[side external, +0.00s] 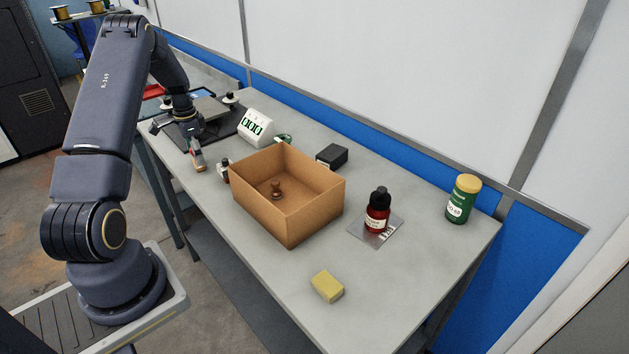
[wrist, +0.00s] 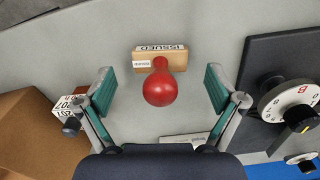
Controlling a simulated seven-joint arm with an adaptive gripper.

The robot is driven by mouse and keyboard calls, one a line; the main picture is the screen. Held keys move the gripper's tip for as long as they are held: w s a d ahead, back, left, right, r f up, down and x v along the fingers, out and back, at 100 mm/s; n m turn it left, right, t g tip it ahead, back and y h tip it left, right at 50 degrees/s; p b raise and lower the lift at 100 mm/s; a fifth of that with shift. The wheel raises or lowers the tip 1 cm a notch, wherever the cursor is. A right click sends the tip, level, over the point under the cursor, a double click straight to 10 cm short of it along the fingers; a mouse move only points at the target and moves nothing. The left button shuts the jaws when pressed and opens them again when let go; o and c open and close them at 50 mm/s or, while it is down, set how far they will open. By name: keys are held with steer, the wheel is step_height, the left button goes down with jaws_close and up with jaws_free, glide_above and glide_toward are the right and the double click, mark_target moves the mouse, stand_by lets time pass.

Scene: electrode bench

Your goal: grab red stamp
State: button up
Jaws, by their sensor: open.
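The red stamp (wrist: 160,86) has a round red knob and a wooden block base marked "ISSUED". In the wrist view it stands on the grey bench between my gripper's fingers. My gripper (wrist: 159,74) is open, with one green-padded finger on each side of the stamp and a visible gap to both. In the side view the stamp (side external: 199,163) is small at the bench's near left edge, directly below my gripper (side external: 192,139), which partly hides it.
An open cardboard box (side external: 315,204) with a small brown stamp (side external: 276,188) inside stands to the right. A black plate with dials (wrist: 285,60) lies right in the wrist view. A yellow sponge (side external: 327,286) and red bottle (side external: 377,213) are farther off.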

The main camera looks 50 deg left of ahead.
step_height(320, 180, down, 2)
steer(key=shift+f, duration=0.15)
steer(key=c, duration=1.2)
